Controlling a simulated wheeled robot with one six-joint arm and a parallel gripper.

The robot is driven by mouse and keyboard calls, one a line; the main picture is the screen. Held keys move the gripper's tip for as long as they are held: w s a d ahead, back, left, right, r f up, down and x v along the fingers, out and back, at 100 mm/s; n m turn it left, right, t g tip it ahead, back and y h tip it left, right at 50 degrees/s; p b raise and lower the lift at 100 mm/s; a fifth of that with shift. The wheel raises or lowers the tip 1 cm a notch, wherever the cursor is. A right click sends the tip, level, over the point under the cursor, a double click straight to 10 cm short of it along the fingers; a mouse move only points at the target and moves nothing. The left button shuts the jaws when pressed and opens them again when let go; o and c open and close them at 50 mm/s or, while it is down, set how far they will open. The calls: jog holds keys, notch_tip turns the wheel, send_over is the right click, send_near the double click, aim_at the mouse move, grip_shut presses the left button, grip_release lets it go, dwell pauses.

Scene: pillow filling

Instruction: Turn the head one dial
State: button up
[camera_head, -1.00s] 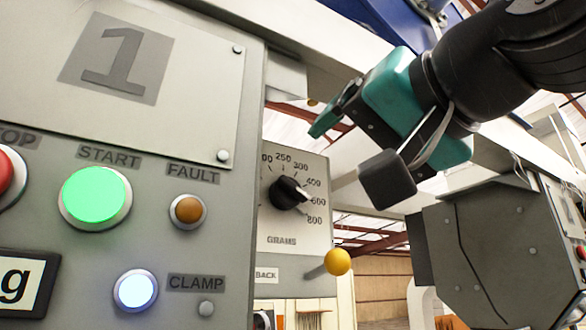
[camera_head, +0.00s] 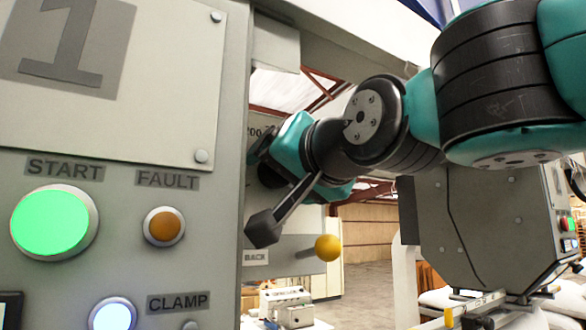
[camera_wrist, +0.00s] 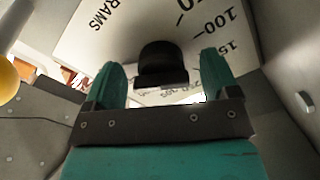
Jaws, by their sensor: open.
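The dial is a black knob (camera_wrist: 163,66) on a pale plate (camera_wrist: 110,32) marked with numbers and the word GRAMS. In the wrist view my gripper (camera_wrist: 165,75) is open, with one teal finger on each side of the knob. Gaps show between the fingers and the knob, and I cannot tell whether either finger touches it. In the head view my gripper (camera_head: 270,158) is at the dial plate, beyond the panel's edge, and my arm covers most of the plate and its numbers. The knob's pointer is hidden.
A grey panel numbered 1 (camera_head: 120,120) with a lit green START button (camera_head: 52,222) and an orange FAULT light (camera_head: 164,227) stands at the left. A yellow ball-ended lever (camera_head: 328,247) sticks out below my gripper. A grey cabinet (camera_head: 480,230) stands at the right.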

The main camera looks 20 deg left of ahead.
jog(key=c, duration=0.9)
jog(key=shift+n, duration=0.3)
jog(key=shift+f+n+b, duration=0.1)
jog(key=shift+n+b, duration=0.85)
jog(key=shift+n, duration=0.25)
jog(key=shift+w+d+n+b, duration=0.1)
jog(key=shift+n+b, duration=0.45)
jog(key=shift+n, duration=0.85)
jog(key=o, duration=0.9)
